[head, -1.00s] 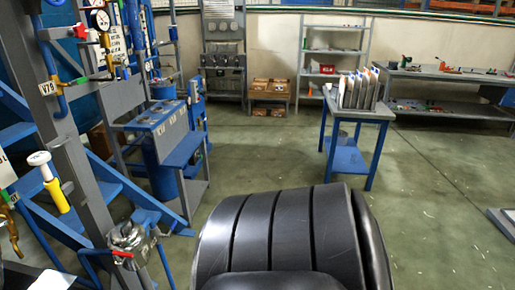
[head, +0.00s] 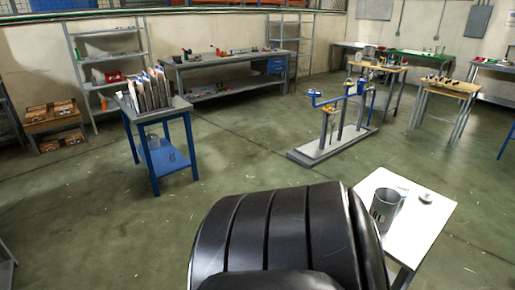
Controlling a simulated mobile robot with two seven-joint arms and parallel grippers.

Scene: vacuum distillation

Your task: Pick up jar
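A grey, metallic-looking cylindrical jar (head: 384,209) stands upright near the left edge of a small white-topped table (head: 425,228) at the lower right. It has a dark marking on its side. A small pale round item (head: 426,197) lies on the same tabletop to the right of the jar. Neither of my grippers shows in the head view.
A blue table (head: 180,104) with upright folders stands at the left. A pipe stand on a grey base (head: 318,152) stands beyond the white table. Shelves, a workbench (head: 225,62) and wooden tables (head: 452,86) line the back. The green floor between is largely clear.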

